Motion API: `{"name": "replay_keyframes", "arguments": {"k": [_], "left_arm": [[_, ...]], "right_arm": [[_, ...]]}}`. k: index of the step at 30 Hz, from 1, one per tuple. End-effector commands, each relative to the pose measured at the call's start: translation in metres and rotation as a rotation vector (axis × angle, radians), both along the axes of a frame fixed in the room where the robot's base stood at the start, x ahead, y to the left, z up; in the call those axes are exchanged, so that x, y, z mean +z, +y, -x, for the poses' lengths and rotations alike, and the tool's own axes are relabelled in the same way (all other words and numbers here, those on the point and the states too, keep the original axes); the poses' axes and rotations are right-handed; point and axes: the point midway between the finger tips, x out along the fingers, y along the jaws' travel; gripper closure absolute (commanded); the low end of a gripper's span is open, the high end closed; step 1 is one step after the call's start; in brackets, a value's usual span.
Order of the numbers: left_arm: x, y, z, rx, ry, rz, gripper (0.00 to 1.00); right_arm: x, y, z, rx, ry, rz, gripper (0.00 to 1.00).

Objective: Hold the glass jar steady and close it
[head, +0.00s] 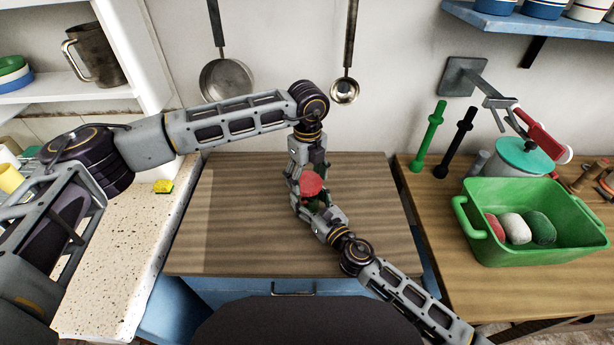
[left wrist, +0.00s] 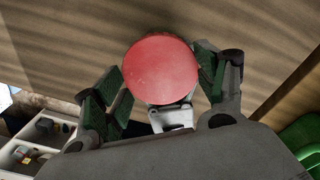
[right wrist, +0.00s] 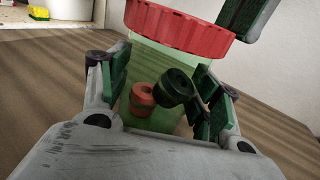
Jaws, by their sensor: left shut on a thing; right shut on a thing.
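The glass jar (right wrist: 140,110) is greenish and see-through, with an orange-red ring-shaped piece (right wrist: 143,95) and a dark green one (right wrist: 176,87) inside. My right gripper (right wrist: 160,90) is shut around the jar's body, green pads on both sides. The ribbed red lid (right wrist: 178,27) is at the jar's mouth; whether it is fully seated I cannot tell. In the left wrist view the lid (left wrist: 161,70) is a round red disc between the pads of my left gripper (left wrist: 163,80), which is shut on it. In the head view the lid (head: 311,183) covers most of the jar.
The wooden board (head: 240,220) around the jar is clear. A green basin (head: 540,252) with several rounded pieces stands on the right counter. A yellow sponge (head: 163,186) lies on the speckled left counter (head: 125,255).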

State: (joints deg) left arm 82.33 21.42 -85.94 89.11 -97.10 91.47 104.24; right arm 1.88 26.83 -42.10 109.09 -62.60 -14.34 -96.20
Motion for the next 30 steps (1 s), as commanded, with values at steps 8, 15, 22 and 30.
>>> {"name": "replay_keyframes", "arguments": {"k": [8,15,22,30], "left_arm": [[-0.0004,-0.0002,0.0001,-0.229,0.002,0.001,0.57],[-0.0005,-0.0002,0.0001,-0.428,0.003,0.002,0.57],[-0.0007,-0.0002,0.0001,-0.617,0.004,0.003,0.57],[-0.0008,-0.0002,0.0001,-0.84,0.006,0.004,0.57]], "right_arm": [[-0.0007,0.0002,0.0003,0.001,0.001,0.0,1.0],[-0.0007,0.0002,0.0004,0.001,0.001,0.0,1.0],[-0.0006,0.0002,0.0004,0.001,0.001,0.0,1.0],[-0.0006,0.0002,0.0004,0.001,0.001,0.0,1.0]]}}
